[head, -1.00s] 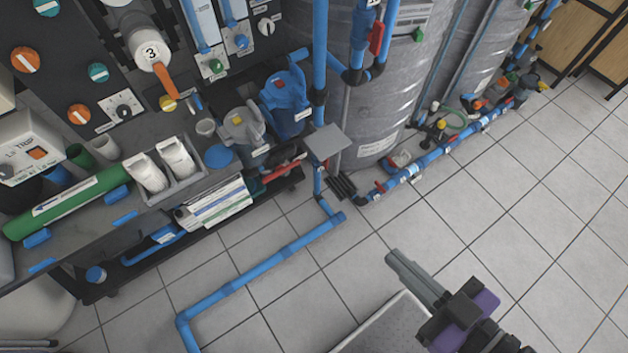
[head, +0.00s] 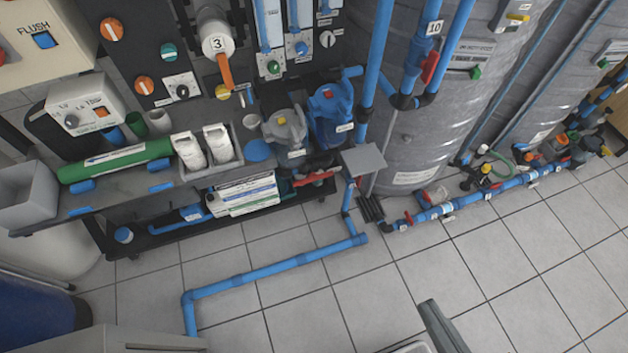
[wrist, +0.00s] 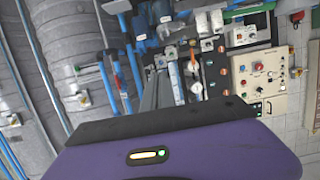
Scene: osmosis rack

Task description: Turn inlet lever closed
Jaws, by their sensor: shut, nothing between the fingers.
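Several red levers sit on the blue piping, and I cannot tell which is the inlet lever. One red lever (head: 430,66) is on the upright pipe marked 10, in front of a grey tank. Another, longer red lever (head: 318,178) lies low by the rack's right end, and small red ones sit on the floor pipe (head: 470,195). My gripper (head: 432,308) shows only as grey fingers at the bottom edge of the head view, well apart from the levers. In the wrist view its shut fingers (wrist: 157,82) point toward the rack, holding nothing.
The rack panel (head: 180,60) carries orange and teal knobs. Two grey tanks (head: 400,150) stand right of it. A blue pipe (head: 270,268) runs over the tiled floor. A grey-white box (head: 110,338) is at bottom left. Open floor lies in the middle.

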